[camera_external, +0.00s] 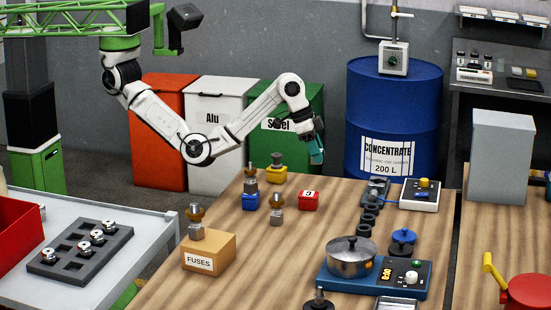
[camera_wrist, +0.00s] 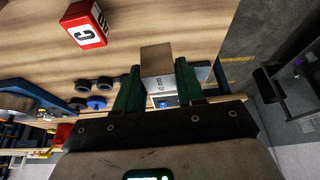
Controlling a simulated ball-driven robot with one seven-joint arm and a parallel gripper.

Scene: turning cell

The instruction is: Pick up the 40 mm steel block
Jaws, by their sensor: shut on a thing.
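My gripper (camera_external: 317,152) is at the far edge of the wooden table, in front of the green steel bin. In the wrist view its two green fingers (camera_wrist: 159,82) are shut on the steel block (camera_wrist: 156,60), one on each side. The block is a squarish grey metal piece with small dark lettering on the face towards the camera; the lettering looks like a millimetre size. In the external view I cannot make out the block at the fingertips. I cannot tell for sure how far it is above the table.
Knobbed pieces stand on a yellow block (camera_external: 276,175), a blue block (camera_external: 250,202) and the fuses box (camera_external: 208,257). A red block (camera_external: 309,201) is nearby. A steel pot (camera_external: 351,258) sits on a blue device. A blue drum (camera_external: 393,110) stands behind the table.

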